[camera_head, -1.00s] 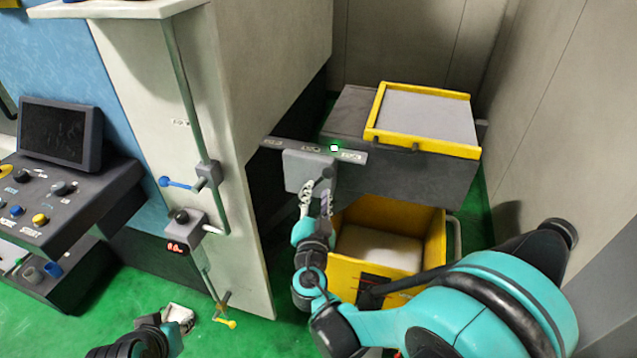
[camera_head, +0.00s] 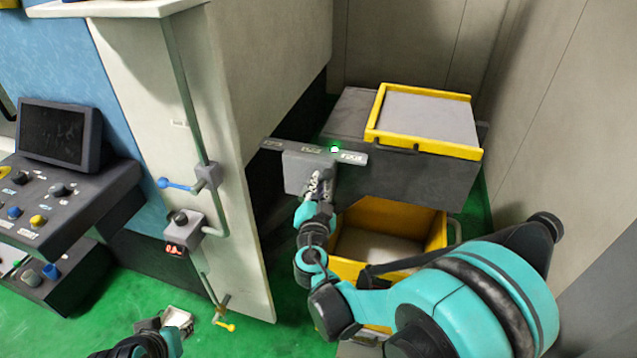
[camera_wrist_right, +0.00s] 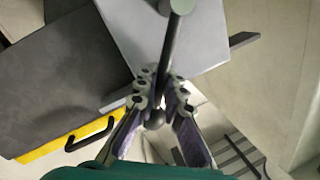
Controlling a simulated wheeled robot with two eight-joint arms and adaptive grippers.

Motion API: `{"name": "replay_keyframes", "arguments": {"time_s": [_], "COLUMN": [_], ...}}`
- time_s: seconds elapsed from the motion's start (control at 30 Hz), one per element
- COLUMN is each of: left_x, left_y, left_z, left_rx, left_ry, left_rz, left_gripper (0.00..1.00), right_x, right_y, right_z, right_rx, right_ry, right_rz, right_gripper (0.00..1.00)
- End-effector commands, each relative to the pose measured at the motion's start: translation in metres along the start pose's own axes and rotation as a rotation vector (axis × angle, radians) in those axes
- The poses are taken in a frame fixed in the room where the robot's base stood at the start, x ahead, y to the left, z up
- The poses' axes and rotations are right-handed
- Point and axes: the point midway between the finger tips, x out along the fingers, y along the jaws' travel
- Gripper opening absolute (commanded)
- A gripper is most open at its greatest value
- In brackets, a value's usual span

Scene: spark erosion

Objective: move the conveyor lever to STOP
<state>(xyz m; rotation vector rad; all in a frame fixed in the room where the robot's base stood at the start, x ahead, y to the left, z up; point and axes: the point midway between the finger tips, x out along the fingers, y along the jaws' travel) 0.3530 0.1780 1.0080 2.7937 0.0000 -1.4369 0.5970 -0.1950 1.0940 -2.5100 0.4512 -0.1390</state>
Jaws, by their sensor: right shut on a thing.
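The conveyor lever is a dark rod (camera_wrist_right: 168,55) with a round knob, on a light grey box (camera_head: 297,172) at the conveyor's front. My right gripper (camera_head: 318,186) is at the box's right part, mostly covering the lever. In the right wrist view the gripper (camera_wrist_right: 160,100) is shut on the lever, with the knob between its fingers. My left gripper (camera_head: 176,320) is low at the bottom left, away from the lever; its finger opening is unclear.
The conveyor (camera_head: 400,175) has a yellow-rimmed top, with a yellow bin (camera_head: 437,232) below. A tall pale cabinet (camera_head: 228,130) with pipes and a blue lever (camera_head: 177,184) stands left. Walls close off the right.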

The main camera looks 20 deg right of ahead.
Motion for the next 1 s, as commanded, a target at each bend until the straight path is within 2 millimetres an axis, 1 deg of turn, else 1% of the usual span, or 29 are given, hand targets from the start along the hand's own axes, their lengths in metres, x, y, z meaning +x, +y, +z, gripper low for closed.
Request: {"name": "replay_keyframes", "arguments": {"time_s": [0.17, 0.37, 0.8, 1.0], "left_x": [-0.001, -0.006, -0.018, -0.020], "left_y": [0.000, 0.000, 0.000, 0.000], "left_z": [-0.001, -0.005, -0.013, -0.014], "left_rx": [0.000, 0.000, 0.000, 0.000], "left_ry": [0.000, 0.000, 0.000, 0.000], "left_rz": [0.000, 0.000, 0.000, 0.000], "left_gripper": [0.31, 0.31, 0.31, 0.31], "right_x": [0.000, 0.002, 0.007, 0.009], "right_y": [-0.002, -0.009, -0.034, -0.040], "right_z": [0.000, -0.001, 0.005, 0.010], "right_rx": [-0.019, -0.103, -0.413, -0.518], "right_ry": [-0.004, -0.022, -0.084, -0.104], "right_rz": [0.003, 0.015, 0.055, 0.069], "right_gripper": [0.00, 0.00, 0.00, 0.00]}}
